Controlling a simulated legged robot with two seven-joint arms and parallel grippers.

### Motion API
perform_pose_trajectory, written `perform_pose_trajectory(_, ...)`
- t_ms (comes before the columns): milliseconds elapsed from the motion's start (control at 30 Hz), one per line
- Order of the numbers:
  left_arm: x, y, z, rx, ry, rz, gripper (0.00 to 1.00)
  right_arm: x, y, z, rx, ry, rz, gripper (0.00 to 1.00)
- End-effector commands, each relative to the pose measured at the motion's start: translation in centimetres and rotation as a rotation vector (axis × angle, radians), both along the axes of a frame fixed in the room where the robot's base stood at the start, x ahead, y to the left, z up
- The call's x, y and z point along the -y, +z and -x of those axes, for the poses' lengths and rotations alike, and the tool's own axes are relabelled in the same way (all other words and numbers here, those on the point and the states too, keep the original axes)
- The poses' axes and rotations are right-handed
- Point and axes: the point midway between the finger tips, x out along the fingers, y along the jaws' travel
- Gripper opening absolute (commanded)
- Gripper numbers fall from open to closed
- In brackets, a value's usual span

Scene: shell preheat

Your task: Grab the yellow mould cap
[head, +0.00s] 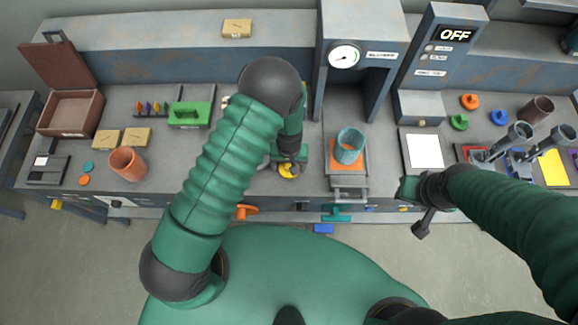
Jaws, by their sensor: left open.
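A small round yellow piece (288,171), which looks like the yellow mould cap, is on the workbench left of the central station. My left gripper (288,163) points down right over it, with its fingers open at the cap's top. The fingers and wrist hide part of the cap, and I cannot tell whether they touch it. My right gripper (418,208) is at the bench's front edge, right of centre, and away from the cap; its jaw opening is unclear.
A teal cup (349,146) stands on an orange plate (361,165) under the gauge press (344,57). An orange cup (127,163), a green case (191,113) and a brown box (70,112) are at left. A white sheet (425,151) lies near my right gripper.

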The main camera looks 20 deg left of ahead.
Motion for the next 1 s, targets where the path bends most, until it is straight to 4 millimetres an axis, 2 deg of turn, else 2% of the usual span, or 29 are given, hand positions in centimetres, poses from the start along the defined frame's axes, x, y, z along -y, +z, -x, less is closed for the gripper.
perform_pose_trajectory(233,0.0,-0.61,-0.17,0.0,0.001,0.001,0.76,0.0,0.0,0.01,-0.001,0.0,0.0,0.31)
perform_pose_trajectory(267,0.0,-0.6,-0.16,0.0,0.001,0.001,0.74,0.0,0.0,0.01,-0.001,0.0,0.0,0.31)
perform_pose_trajectory(633,0.01,-0.53,-0.07,0.0,0.0,0.001,0.25,0.0,0.01,0.0,-0.001,0.0,0.0,0.31)
perform_pose_trajectory(1000,0.02,0.05,-0.11,0.001,-0.001,0.001,0.25,0.0,-0.23,0.01,0.0,0.0,0.0,0.31)
